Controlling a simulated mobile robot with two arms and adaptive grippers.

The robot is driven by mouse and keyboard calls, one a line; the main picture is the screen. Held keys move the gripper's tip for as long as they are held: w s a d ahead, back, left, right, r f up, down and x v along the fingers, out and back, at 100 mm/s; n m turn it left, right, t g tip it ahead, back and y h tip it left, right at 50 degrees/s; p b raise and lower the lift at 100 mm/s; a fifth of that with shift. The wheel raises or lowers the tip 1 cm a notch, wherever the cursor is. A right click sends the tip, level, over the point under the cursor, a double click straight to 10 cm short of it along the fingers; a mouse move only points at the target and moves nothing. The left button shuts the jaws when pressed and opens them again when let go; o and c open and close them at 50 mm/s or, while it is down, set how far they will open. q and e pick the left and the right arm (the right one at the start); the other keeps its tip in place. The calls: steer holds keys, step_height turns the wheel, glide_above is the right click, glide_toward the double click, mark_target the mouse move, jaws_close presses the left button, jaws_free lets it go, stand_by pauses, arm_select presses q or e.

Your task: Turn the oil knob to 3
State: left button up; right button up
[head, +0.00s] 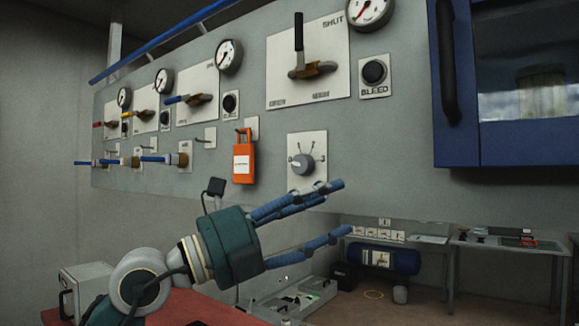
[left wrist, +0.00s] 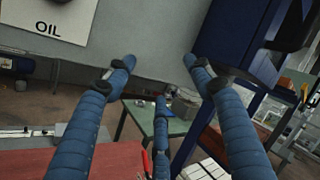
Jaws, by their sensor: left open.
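The oil knob (head: 303,164) is a round grey dial on a white plate (head: 308,143) with small marks around it, on the grey panel. The direction of its pointer is too small to tell. My left gripper (head: 338,208) is open and empty, its blue fingers pointing right, below and to the right of the knob and apart from it. In the left wrist view, the open fingers (left wrist: 157,64) show with nothing between them. The plate with the word OIL (left wrist: 48,22) is at the upper left there; the knob is mostly cut off. My right gripper is not in view.
An orange tag (head: 243,163) hangs left of the knob. A shut valve handle (head: 300,60) and a bleed button (head: 374,72) sit above. A blue cabinet (head: 465,147) stands out at the right. The panel right of the knob is bare.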

arm_select(q)
steer(key=w+a+r+n+t+y, duration=0.1)
steer(key=w+a+r+t+y, duration=0.2)
steer(key=a+r+y, duration=0.15)
steer(key=n+t+y, duration=0.2)
steer(key=t+y, duration=0.1)
steer(key=y, duration=0.2)
glide_toward(299, 165)
steer(key=p+x, duration=0.5)
steer(key=x, duration=0.2)
steer(key=shift+w+d+r, duration=0.15)
steer(key=shift+w+d, duration=0.3)
steer(key=shift+w, duration=0.2)
steer(key=shift+f, duration=0.2)
steer(key=c, duration=1.2)
